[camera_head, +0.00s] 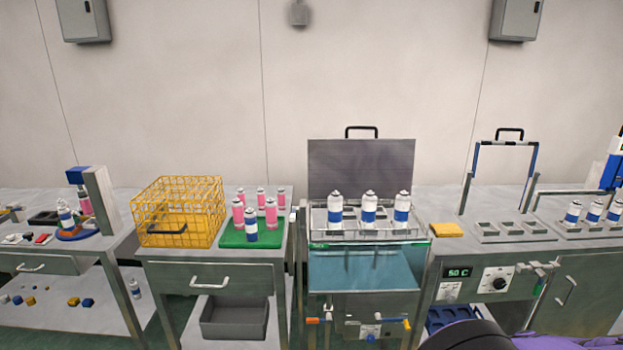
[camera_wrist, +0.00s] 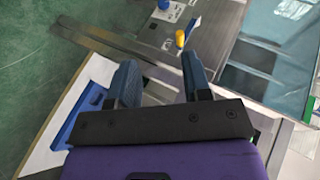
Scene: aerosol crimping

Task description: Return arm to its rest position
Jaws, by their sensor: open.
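In the wrist view my gripper (camera_wrist: 160,88) is open, with its two dark blue-grey fingers apart and nothing between them. The fingers point toward the front of a metal bench with an orange-yellow knob (camera_wrist: 180,38). In the head view only a dark and purple part of my arm (camera_head: 475,337) shows at the bottom right edge. The gripper's fingers are not visible there.
A water bath (camera_head: 365,266) with an upright lid holds blue-and-white cans (camera_head: 369,208). A yellow wire basket (camera_head: 178,212) and a green tray (camera_head: 238,238) stand to its left. A control panel (camera_head: 480,282) and a blue crate (camera_head: 452,316) are at the right.

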